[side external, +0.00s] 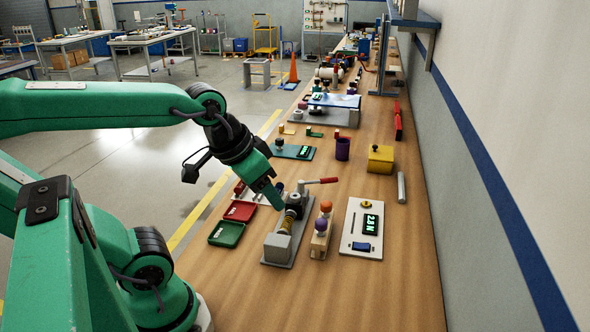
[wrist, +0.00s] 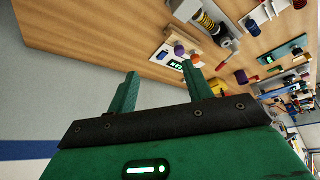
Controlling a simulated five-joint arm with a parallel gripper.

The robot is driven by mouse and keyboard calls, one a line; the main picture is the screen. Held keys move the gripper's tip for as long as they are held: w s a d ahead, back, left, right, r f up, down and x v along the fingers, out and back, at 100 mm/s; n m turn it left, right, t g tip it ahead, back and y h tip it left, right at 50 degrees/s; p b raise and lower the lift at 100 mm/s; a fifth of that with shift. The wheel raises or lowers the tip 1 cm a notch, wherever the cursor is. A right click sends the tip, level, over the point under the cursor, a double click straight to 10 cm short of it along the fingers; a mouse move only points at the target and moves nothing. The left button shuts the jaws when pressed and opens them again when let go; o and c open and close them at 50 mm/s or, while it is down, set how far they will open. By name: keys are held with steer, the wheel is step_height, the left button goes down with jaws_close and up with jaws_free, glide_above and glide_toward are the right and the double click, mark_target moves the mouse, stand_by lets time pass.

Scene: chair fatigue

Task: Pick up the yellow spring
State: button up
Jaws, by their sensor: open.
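The yellow spring (side external: 288,220) sits in a grey fixture (side external: 272,262), between a light block and a dark round part. It also shows in the wrist view (wrist: 207,21) near the top, beyond my fingertips and right of the space between them. Whether a finger touches the fixture cannot be told.
A red-handled lever (side external: 322,181) stands behind the spring. A stand with orange and purple knobs (side external: 319,240) is close on the right, then a white display panel (side external: 352,246). Green (side external: 227,234) and red (side external: 240,211) trays lie left. The front of the bench is clear.

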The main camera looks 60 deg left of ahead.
steer(key=w+a+f+n+g, duration=0.3)
steer(key=w+a+f+n, duration=0.2)
steer(key=w+a, duration=0.15)
steer(key=n+g, duration=0.2)
steer(key=n, duration=0.2)
glide_above(286, 223)
steer(key=f, duration=0.8)
steer(key=shift+s+a+f, duration=0.1)
steer(key=shift+s+f, duration=0.1)
steer(key=shift+f, duration=1.35)
steer(key=shift+w+f, duration=0.15)
steer(key=shift+f, duration=2.45)
steer(key=shift+c, duration=0.2)
jaws_close()
